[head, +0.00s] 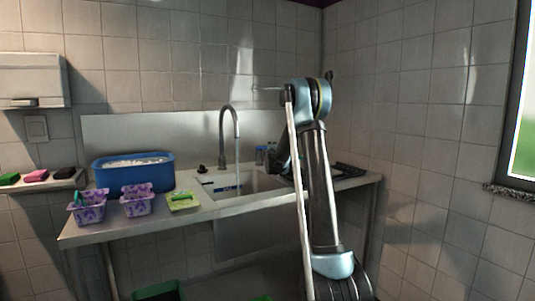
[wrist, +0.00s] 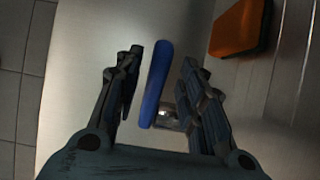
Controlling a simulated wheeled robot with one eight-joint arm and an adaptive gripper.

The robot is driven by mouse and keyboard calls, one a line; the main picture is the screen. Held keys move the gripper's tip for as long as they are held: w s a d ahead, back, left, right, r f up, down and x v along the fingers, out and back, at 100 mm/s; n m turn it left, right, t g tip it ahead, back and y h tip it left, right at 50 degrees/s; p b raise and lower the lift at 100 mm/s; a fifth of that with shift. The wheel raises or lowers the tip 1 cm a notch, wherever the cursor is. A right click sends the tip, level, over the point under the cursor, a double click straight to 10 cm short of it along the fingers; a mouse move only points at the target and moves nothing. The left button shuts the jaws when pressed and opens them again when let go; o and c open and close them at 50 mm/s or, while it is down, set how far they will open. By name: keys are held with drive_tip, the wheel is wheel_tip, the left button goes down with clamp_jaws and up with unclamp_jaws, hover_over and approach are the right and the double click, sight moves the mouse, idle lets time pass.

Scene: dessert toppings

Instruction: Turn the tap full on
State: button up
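The grey gooseneck tap (head: 229,112) stands at the back of the sink (head: 262,184) in the head view. A thin pale line below its spout looks like running water. In the wrist view, a long blue lever (wrist: 157,82) on a small metal fitting (wrist: 172,118) lies between the fingers of my gripper (wrist: 160,58). The fingers are open, with a gap on each side of the lever. In the head view my arm reaches over the right part of the sink, and the gripper end is mostly hidden behind it. I cannot make out the blue lever there.
An orange block (wrist: 239,27) lies near the right finger in the wrist view. Small bottles (head: 261,155) stand behind the sink, close to my arm.

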drive_tip(key=s, duration=1.1)
drive_tip(key=shift+s+a, duration=0.4)
drive_tip(key=shift+a, duration=0.05)
drive_tip(key=shift+f, duration=0.1)
